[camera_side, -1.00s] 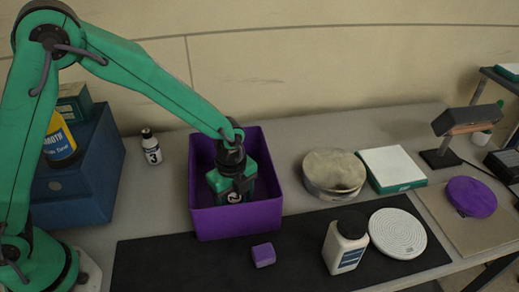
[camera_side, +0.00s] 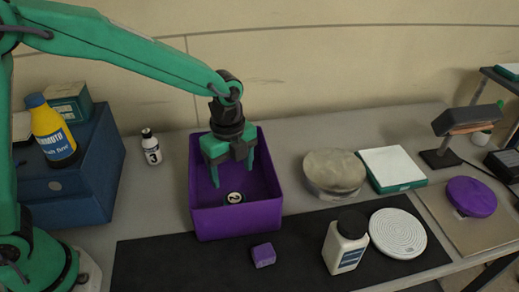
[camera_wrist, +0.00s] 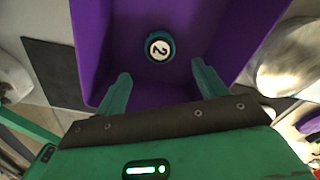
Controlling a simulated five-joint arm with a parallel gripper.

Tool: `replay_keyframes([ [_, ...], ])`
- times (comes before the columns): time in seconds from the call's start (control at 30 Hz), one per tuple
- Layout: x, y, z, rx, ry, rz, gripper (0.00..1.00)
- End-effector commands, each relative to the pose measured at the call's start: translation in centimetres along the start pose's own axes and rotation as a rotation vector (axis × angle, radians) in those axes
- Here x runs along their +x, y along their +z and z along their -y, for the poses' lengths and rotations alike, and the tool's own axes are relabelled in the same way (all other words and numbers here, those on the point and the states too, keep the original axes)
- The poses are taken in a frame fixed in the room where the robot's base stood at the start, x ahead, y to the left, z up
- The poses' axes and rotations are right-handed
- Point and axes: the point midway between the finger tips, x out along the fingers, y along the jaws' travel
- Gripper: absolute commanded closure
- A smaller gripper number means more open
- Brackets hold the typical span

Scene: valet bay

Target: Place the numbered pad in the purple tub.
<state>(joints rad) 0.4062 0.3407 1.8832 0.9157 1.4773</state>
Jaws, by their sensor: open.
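The numbered pad (camera_side: 234,197), a small dark-rimmed disc with a white face and a 2, lies on the floor of the purple tub (camera_side: 238,221). The wrist view shows the pad (camera_wrist: 160,46) inside the tub (camera_wrist: 88,40), with the 2 turned on its side. My gripper (camera_side: 233,178) is open and empty above the pad, its green fingers pointing down within the tub's opening. In the wrist view my gripper (camera_wrist: 160,72) has its fingers apart, and the pad is clear of both.
A small bottle marked 3 (camera_side: 151,147) stands left of the tub. A purple block (camera_side: 263,255) and a white bottle (camera_side: 344,243) are on the black mat (camera_side: 190,262) in front. A round tin (camera_side: 333,172) stands to the right. A blue box (camera_side: 75,180) is far left.

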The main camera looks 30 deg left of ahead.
Motion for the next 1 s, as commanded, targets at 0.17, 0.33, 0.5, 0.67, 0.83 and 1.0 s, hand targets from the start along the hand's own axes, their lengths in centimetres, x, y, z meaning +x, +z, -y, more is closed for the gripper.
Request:
replay_keyframes([
  [0.17,-1.7,0.0,0.0,0.000,0.000,0.000,0.29],
  [0.33,-2.2,0.0,0.0,0.000,0.000,0.000,0.29],
  [0.5,-2.2,0.0,0.0,0.000,0.001,0.000,0.29],
  [0.67,-2.2,0.0,0.0,0.000,0.001,0.000,0.29],
  [0.83,-2.2,0.0,0.0,-0.001,0.001,0.000,0.29],
  [1.0,-2.7,0.4,-0.3,-0.032,-0.009,-0.001,0.29],
])
